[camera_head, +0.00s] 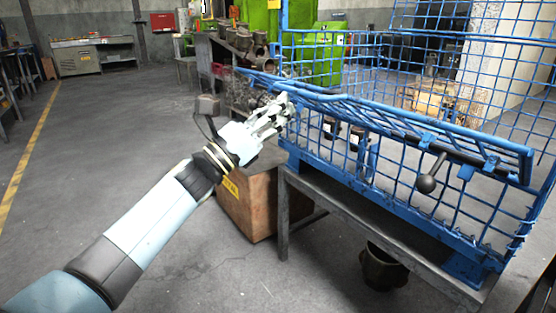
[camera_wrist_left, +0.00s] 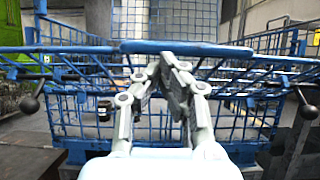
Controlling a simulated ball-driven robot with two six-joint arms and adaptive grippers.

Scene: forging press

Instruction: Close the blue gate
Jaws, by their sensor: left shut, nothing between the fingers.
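The blue gate (camera_head: 400,118) is a wire-mesh panel on the blue cage, seen at the right of the head view. Its panel leans out at a shallow tilt, with its long bar running from near my gripper to the right. In the wrist view, a blue bar of it (camera_wrist_left: 190,48) crosses just beyond my fingers. My left gripper (camera_head: 284,107) is at the gate's left end, shut and empty. Its fingertips meet in the wrist view (camera_wrist_left: 172,62), close to the bar; whether they touch it I cannot tell. My right gripper is out of view.
A black ball-ended handle (camera_head: 427,184) hangs on the cage front; ball knobs also show on both sides in the wrist view (camera_wrist_left: 29,104). A dark metal table (camera_head: 350,208) carries the cage. A wooden crate (camera_head: 250,205) stands below my gripper. The floor at left is clear.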

